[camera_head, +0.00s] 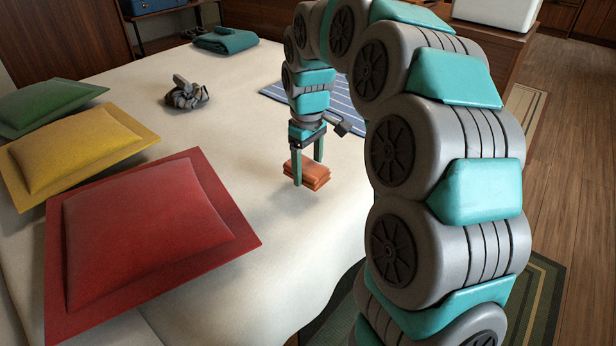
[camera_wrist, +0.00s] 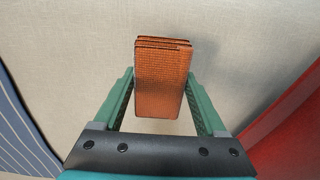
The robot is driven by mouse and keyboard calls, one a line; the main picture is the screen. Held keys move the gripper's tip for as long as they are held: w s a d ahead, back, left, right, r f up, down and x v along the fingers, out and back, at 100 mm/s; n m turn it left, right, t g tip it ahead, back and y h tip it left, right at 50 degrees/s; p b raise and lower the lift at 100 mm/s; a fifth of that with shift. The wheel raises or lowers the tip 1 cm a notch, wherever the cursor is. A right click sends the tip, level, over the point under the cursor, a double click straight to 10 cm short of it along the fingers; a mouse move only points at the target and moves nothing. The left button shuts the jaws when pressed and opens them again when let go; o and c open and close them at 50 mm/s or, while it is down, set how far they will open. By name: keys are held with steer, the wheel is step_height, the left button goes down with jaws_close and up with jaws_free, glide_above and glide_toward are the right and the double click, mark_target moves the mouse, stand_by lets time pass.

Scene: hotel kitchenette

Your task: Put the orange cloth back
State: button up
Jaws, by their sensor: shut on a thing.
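The orange cloth (camera_head: 306,174) is a small folded stack between the fingers of my gripper (camera_head: 308,172). In the wrist view the cloth (camera_wrist: 162,80) stands out between the two green fingers of my gripper (camera_wrist: 160,100), with its folded layers at the far end. My gripper is shut on the cloth and points down over the cream bed cover (camera_head: 240,90). A soft shadow lies on the cover near the cloth. I cannot tell for sure whether the cloth touches the cover.
A red cushion (camera_head: 150,225), a yellow cushion (camera_head: 75,150) and a green cushion (camera_head: 45,103) lie along the left. A grey knotted item (camera_head: 186,94) and a folded teal cloth (camera_head: 225,40) lie farther back. A blue striped cloth (camera_head: 345,108) lies behind my gripper.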

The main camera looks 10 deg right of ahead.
mark_target(308, 167)
steer(key=shift+f, duration=1.6)
steer(key=shift+f, duration=0.1)
steer(key=o, duration=1.2)
steer(key=shift+o, duration=0.2)
step_height(308, 167, up, 11)
steer(key=shift+r, duration=0.1)
steer(key=shift+s+r, duration=0.1)
steer(key=shift+r, duration=0.45)
steer(key=s+f+m, duration=0.2)
steer(key=s+f, duration=0.2)
steer(key=s, duration=0.7)
steer(key=s+f+m+g, duration=0.1)
steer(key=s+f, duration=0.3)
steer(key=s, duration=0.8)
steer(key=s+f+m, duration=0.4)
steer(key=s, duration=0.8)
steer(key=shift+g, duration=0.4)
